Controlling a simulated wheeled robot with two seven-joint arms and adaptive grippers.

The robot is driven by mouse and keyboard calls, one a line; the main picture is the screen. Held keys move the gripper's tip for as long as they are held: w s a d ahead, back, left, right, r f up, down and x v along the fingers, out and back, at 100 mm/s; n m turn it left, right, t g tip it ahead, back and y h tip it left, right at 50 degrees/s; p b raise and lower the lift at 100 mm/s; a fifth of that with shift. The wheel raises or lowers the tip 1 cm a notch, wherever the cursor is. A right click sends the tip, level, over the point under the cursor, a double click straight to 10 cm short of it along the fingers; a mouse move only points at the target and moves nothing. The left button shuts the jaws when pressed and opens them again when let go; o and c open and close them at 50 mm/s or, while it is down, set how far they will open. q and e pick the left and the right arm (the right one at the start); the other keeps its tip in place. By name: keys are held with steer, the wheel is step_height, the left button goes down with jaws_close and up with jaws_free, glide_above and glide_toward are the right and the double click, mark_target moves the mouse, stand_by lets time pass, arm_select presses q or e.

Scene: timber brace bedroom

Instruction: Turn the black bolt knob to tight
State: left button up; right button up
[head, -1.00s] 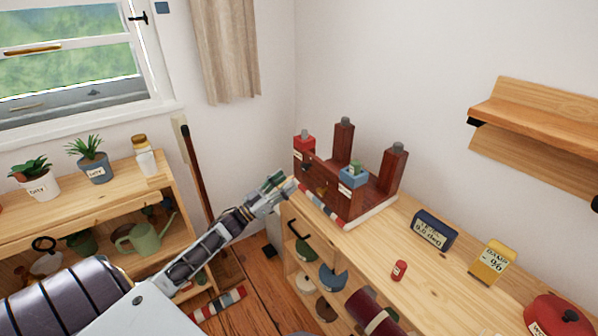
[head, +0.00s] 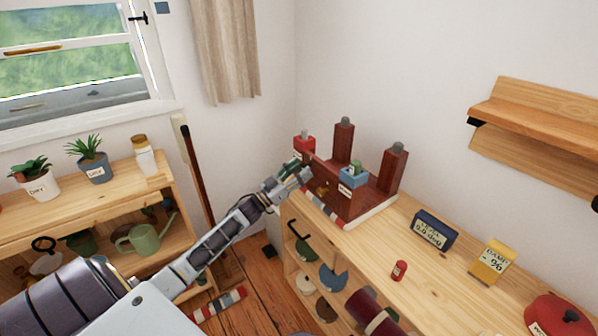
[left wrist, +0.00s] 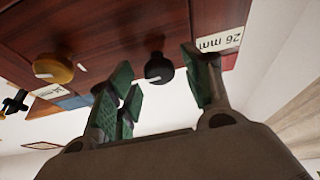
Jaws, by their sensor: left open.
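The black bolt knob (left wrist: 158,68) is on the reddish wooden front of the brace unit, with a pale mark on it. In the left wrist view it appears in the gap between the fingers of my left gripper (left wrist: 160,77), which is open with green pads. I cannot tell whether the fingers touch the knob. In the head view my left gripper (head: 295,172) is at the left front of the wooden brace unit (head: 350,205), and the black knob is hidden or too small to make out. My right gripper is not in view.
A gold knob (left wrist: 52,70) sits beside the black knob. A "26 mm" label (left wrist: 218,43) is near the right finger. The bench (head: 390,240) also carries a dark display (head: 435,229), a yellow display (head: 492,262), a small red item (head: 399,270) and a red pot (head: 558,317).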

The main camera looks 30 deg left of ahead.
arm_select(q)
steer(key=c, duration=1)
